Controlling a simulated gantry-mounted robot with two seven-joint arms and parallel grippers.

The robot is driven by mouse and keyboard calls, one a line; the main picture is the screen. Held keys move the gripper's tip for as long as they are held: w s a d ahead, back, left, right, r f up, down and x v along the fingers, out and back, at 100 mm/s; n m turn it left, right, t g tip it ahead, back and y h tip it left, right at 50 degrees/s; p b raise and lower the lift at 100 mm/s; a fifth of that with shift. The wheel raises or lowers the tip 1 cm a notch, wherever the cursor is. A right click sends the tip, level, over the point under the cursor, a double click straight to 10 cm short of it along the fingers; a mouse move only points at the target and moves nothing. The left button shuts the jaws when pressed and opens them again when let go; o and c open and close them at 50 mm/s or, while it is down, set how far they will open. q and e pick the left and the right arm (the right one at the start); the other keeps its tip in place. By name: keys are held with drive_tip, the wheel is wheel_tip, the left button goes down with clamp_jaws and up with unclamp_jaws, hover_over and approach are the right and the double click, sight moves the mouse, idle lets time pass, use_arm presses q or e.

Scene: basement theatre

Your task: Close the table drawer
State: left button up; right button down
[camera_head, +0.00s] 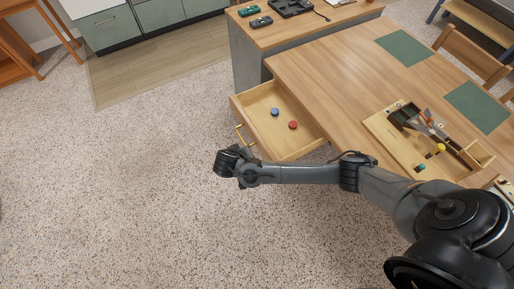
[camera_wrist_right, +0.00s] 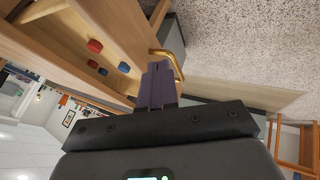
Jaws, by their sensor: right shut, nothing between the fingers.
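The table drawer (camera_head: 258,135) is pulled out from the end of the wooden table (camera_head: 330,70). A blue disc (camera_head: 275,112) and a red disc (camera_head: 293,125) lie inside it. Its brass handle (camera_head: 243,134) is on the drawer front, which faces left. My right gripper (camera_head: 229,160) is just outside the drawer front, near the handle. In the right wrist view its fingers (camera_wrist_right: 158,72) are together and empty, with the brass handle (camera_wrist_right: 174,65) close beside the tips; I cannot tell whether they touch. My left gripper is not in view.
A wooden tray (camera_head: 385,129) with small coloured pieces and green mats (camera_head: 404,48) lie on the table. A grey-sided counter (camera_head: 245,60) stands behind the drawer. Grey cabinets (camera_head: 110,30) stand at the back left. The speckled floor (camera_head: 130,200) left of the drawer is clear.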

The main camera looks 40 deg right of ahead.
sight(260, 147)
drive_tip(key=d+f, duration=0.1)
drive_tip(key=d, duration=0.1)
drive_tip(key=d+f+p, duration=0.1)
drive_tip(key=d, duration=0.1)
drive_tip(key=d+f, duration=0.2)
drive_tip(key=shift+w+d, duration=0.1)
drive_tip(key=shift+d, duration=0.15)
idle(0.3)
